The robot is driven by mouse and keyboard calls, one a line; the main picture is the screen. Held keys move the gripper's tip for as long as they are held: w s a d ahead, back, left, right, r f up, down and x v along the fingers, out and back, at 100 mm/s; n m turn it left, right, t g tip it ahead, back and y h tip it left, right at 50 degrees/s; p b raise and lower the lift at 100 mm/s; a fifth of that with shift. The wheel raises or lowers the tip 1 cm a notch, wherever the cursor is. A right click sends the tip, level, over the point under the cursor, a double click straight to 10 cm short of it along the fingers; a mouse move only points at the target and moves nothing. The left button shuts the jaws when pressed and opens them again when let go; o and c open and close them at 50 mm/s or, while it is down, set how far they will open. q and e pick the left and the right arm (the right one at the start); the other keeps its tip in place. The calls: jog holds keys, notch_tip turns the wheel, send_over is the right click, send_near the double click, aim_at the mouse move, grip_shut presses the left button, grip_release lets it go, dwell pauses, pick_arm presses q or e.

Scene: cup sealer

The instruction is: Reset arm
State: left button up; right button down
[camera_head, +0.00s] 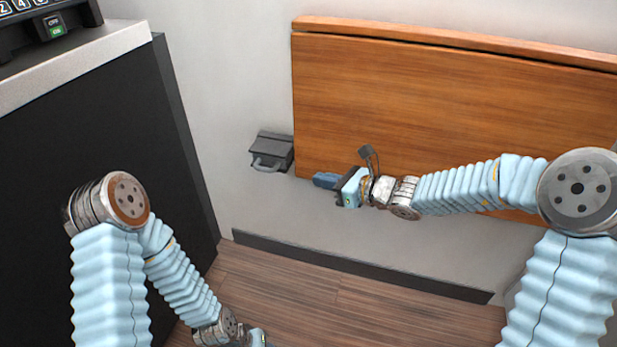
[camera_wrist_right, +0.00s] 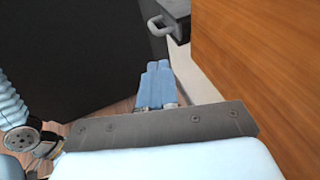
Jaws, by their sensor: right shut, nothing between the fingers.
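My right arm reaches in from the right in the head view. Its gripper (camera_head: 326,180) points left in front of the lower left corner of the wooden panel (camera_head: 440,100). In the right wrist view the two blue fingers of this gripper (camera_wrist_right: 158,68) lie side by side, shut, with nothing between them. My left arm hangs down at the lower left of the head view. Only a small part of its gripper (camera_head: 257,338) shows at the bottom edge, and its fingers are cut off.
A grey wall box with a handle (camera_head: 272,150) is just left of the right gripper; it also shows in the right wrist view (camera_wrist_right: 172,20). A dark cabinet with a light top (camera_head: 100,150) stands at the left, bearing a machine (camera_head: 45,22). The wooden floor (camera_head: 300,300) is clear.

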jog(key=shift+s+d+r, duration=0.15)
jog(key=shift+s+d, duration=0.15)
jog(key=shift+d, duration=0.05)
